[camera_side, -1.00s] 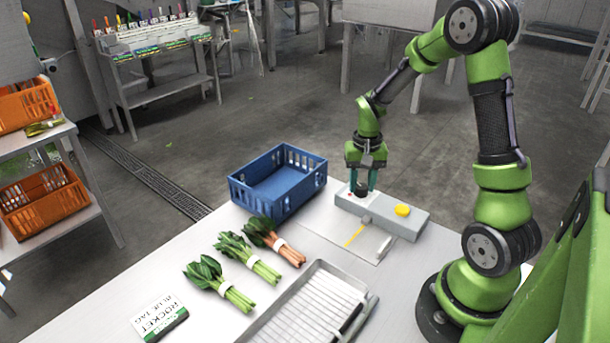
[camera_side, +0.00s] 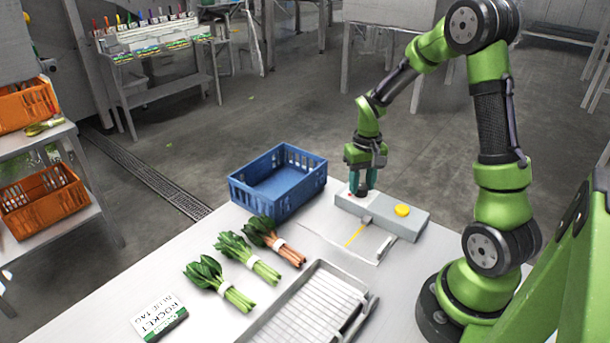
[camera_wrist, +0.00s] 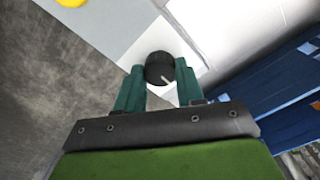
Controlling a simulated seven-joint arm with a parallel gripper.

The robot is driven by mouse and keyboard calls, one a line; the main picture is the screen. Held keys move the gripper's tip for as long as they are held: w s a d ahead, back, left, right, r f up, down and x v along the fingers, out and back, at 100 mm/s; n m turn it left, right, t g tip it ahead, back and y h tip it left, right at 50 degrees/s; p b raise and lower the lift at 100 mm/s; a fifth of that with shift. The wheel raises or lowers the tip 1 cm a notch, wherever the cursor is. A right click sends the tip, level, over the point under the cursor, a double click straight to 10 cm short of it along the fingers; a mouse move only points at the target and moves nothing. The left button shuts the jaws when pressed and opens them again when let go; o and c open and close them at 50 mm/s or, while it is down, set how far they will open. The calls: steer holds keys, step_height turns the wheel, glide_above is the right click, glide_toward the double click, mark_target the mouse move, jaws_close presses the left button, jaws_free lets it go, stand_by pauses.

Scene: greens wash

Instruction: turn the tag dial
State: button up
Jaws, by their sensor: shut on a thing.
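The tag dial is a dark round knob with a pale pointer line, seen in the wrist view (camera_wrist: 160,68). It sits at the left end of a grey box (camera_side: 408,226) on the table. My gripper (camera_side: 361,190) points down over that end of the box, its teal fingers shut on the dial. In the wrist view the two fingers (camera_wrist: 160,80) lie on either side of the knob. A yellow button (camera_side: 402,210) is on the right part of the box.
A blue crate (camera_side: 240,191) stands left of the box. Several bunches of greens (camera_side: 222,284), a rack tray (camera_side: 262,335) and a card reading ROCKET BLUE TAG (camera_side: 158,318) lie on the table. A flat plate with a yellow line (camera_side: 357,236) lies before the box.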

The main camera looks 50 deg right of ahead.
mark_target(362, 186)
steer(key=o, duration=1)
steer(key=shift+o, duration=0.2)
steer(key=shift+r, duration=0.1)
step_height(362, 186, up, 17)
